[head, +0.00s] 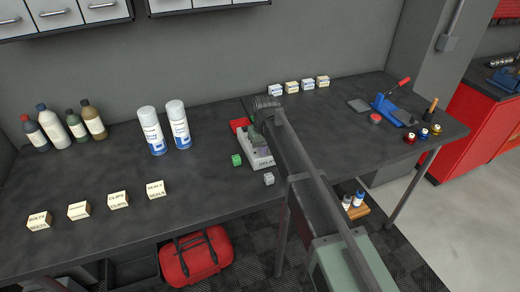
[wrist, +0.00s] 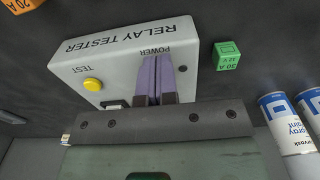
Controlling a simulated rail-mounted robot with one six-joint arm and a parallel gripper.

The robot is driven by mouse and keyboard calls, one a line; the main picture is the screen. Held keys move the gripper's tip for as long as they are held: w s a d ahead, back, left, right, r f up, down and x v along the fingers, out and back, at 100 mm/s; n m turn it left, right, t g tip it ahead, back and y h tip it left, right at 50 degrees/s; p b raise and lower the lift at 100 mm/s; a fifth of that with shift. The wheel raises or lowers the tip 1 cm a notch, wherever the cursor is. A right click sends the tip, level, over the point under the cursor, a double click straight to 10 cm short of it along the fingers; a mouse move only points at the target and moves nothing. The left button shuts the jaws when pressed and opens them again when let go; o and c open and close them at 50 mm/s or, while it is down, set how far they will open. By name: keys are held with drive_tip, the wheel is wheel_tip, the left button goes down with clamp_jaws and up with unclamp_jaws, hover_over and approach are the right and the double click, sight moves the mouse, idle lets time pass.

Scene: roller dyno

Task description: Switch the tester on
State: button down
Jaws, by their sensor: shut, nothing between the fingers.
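The relay tester (wrist: 95,75) is a pale box on the dark workbench, seen upside down in the wrist view. It carries a yellow TEST button (wrist: 93,84) and a POWER label. In the head view the tester (head: 258,159) is partly hidden by my arm. My gripper (wrist: 154,62) is shut and empty, with its purple fingers over the tester's face at the POWER label. The power switch is not visible; the fingers cover that area. I cannot tell whether the fingertips touch the tester.
A green relay block (wrist: 228,56) stands beside the tester, and a grey block (head: 269,178) is close in front. Two spray cans (head: 152,131) stand to the left. Small labelled boxes (head: 118,200) line the bench's front left. The bench between cans and tester is mostly clear.

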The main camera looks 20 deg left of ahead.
drive_tip(key=shift+w+r, duration=0.1)
drive_tip(key=shift+r+p, duration=0.7)
drive_tip(key=shift+p, duration=0.1)
drive_tip(key=shift+r, duration=0.1)
drive_tip(key=shift+d+r+p, duration=0.1)
drive_tip(key=shift+r+p, duration=0.2)
drive_tip(key=shift+p, duration=0.1)
wheel_tip(320, 180, up, 13)
drive_tip(key=s+d+p, duration=0.1)
drive_tip(key=s+p, duration=0.1)
drive_tip(key=p, duration=1.1)
drive_tip(key=shift+d, duration=0.3)
